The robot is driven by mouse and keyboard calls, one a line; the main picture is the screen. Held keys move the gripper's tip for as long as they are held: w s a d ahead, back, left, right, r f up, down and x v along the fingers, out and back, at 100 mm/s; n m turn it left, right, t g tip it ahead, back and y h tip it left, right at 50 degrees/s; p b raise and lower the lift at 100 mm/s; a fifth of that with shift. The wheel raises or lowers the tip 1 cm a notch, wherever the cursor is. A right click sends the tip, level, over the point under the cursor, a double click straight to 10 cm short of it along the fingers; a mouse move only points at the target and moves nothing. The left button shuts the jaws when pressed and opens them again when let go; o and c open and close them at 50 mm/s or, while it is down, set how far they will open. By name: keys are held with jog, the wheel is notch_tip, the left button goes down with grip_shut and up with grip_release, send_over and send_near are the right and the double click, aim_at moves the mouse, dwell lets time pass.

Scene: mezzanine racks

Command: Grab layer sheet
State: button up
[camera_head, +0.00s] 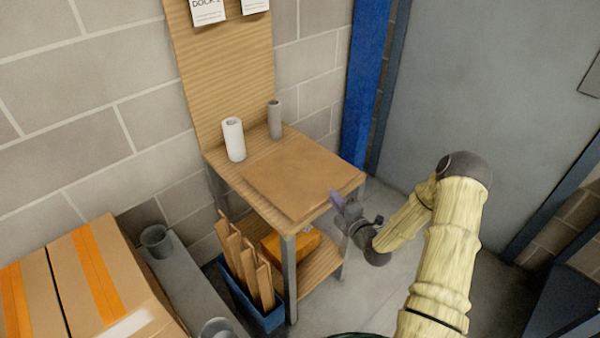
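The layer sheet (298,175) is a flat brown square sheet lying on top of a small wooden table (222,158). Its front right corner lies near the table's right edge. My gripper (336,199) is at that right edge, beside the sheet's near right side, with my arm reaching in from the lower right. The fingers look purplish and small. I cannot tell whether they are open or shut, or whether they touch the sheet.
A white roll (234,140) and a grey roll (274,119) stand at the table's back. An orange box (290,243) sits on the lower shelf. A blue bin (262,318) with cardboard strips stands at front left. A taped carton (75,285) is at left. A blue post (362,90) rises behind.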

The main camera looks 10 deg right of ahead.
aim_at(327, 187)
jog(key=shift+x, duration=2.6)
jog(key=shift+r, duration=0.15)
grip_shut()
